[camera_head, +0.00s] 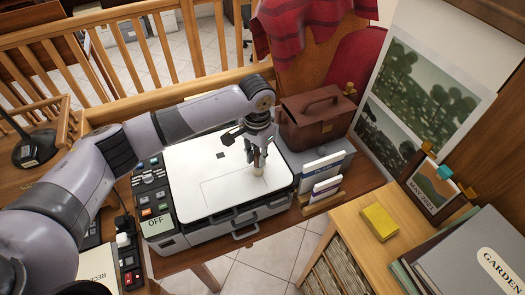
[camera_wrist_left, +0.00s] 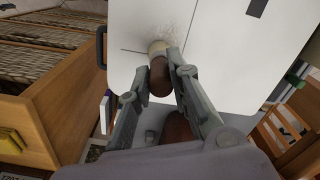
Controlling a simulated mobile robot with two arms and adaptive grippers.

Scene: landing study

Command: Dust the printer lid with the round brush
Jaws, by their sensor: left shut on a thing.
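The printer (camera_head: 240,227) stands on a wooden desk with its flat white lid (camera_head: 208,165) closed. My left gripper (camera_head: 258,157) is over the lid's right part, shut on the round brush (camera_head: 258,171). The brush points down, with its pale bristle end at the lid; I cannot tell whether it touches or hovers just above. In the left wrist view, the brush's brown handle (camera_wrist_left: 160,77) is between the fingers of the left gripper (camera_wrist_left: 160,88). A faint speckled dust patch (camera_wrist_left: 178,38) lies on the lid beside the bristles. My right gripper is not in view.
Buttons and an "OFF" display line the printer's left side. A brown leather bag (camera_head: 315,118) stands behind right, and a rack of cards (camera_head: 323,176) stands close on the right. A yellow block (camera_head: 380,222) lies on the cabinet. A wooden railing (camera_head: 190,45) runs behind.

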